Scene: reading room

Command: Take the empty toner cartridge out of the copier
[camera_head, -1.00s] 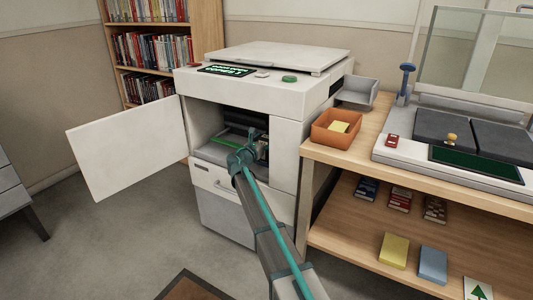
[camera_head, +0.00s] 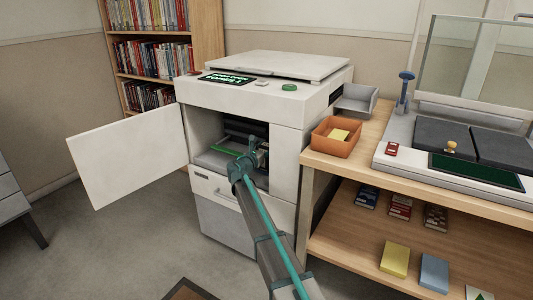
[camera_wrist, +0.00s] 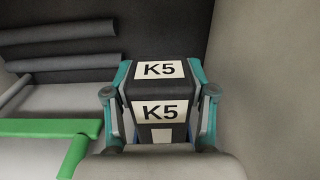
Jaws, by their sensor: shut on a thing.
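The copier (camera_head: 250,100) stands in the middle of the head view with its front door (camera_head: 130,155) swung open to the left. My gripper (camera_head: 254,153) reaches into the open bay. In the wrist view my gripper (camera_wrist: 160,105) is shut on a black toner cartridge (camera_wrist: 160,90), with one teal finger on each side. The cartridge bears two white labels reading K5. A green bar (camera_wrist: 50,128) lies to the left of the cartridge, and it also shows in the head view (camera_head: 227,150). The cartridge's far end is hidden.
The bay's right wall (camera_wrist: 245,80) is close beside my gripper. Dark rollers (camera_wrist: 60,40) sit at the back left of the bay. To the right is a wooden counter (camera_head: 350,165) with an orange bin (camera_head: 322,142). A bookcase (camera_head: 207,30) stands behind.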

